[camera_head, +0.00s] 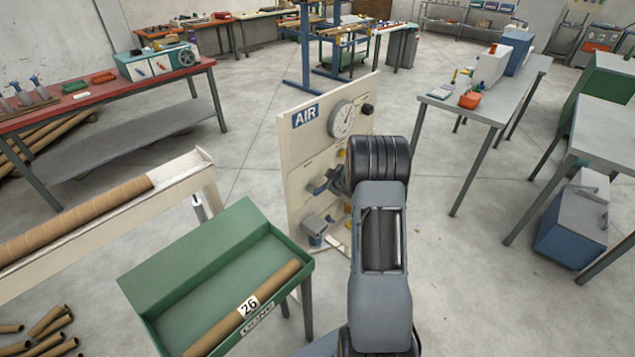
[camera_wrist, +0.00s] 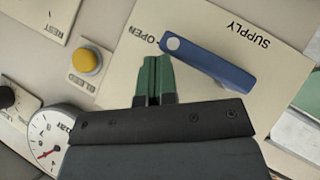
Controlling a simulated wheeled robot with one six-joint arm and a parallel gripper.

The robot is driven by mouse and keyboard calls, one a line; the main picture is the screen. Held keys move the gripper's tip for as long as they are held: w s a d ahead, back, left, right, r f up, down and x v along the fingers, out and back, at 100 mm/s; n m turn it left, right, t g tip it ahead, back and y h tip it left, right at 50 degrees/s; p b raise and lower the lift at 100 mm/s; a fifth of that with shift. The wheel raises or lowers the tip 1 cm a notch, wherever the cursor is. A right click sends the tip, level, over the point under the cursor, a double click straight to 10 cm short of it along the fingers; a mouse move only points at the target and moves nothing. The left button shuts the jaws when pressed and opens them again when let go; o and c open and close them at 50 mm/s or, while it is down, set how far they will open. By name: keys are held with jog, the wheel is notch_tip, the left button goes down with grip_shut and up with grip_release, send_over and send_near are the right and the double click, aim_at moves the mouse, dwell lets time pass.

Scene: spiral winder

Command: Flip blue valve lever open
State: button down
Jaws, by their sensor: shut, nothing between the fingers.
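The blue valve lever (camera_wrist: 212,63) sits on a cream plate marked SUPPLY (camera_wrist: 262,28) in the wrist view. The lettering appears upside down. My gripper (camera_wrist: 155,60) has its green fingers together, with nothing between them. In the head view, my arm covers part of the AIR panel (camera_head: 302,150), and I cannot make out the lever for certain there.
A yellow BLEED button (camera_wrist: 87,62) and a gauge (camera_wrist: 47,137) lie left of my fingers. The gauge also shows in the head view (camera_head: 342,119). A green bin (camera_head: 200,262) stands left of the panel, and a grey table (camera_head: 490,98) stands to the right.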

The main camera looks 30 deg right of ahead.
jog(key=shift+s+f, duration=0.1)
jog(key=shift+f, duration=0.15)
jog(key=s+d+r+p, duration=0.1)
jog(key=s+r+p, duration=0.1)
jog(key=r, duration=0.3)
jog(key=s+d+r+p, duration=0.1)
jog(key=s+r+p, duration=0.1)
jog(key=s+r, duration=0.2)
jog(key=shift+s+d+r, duration=0.2)
jog(key=shift+s+r, duration=0.05)
jog(key=shift+r, duration=1)
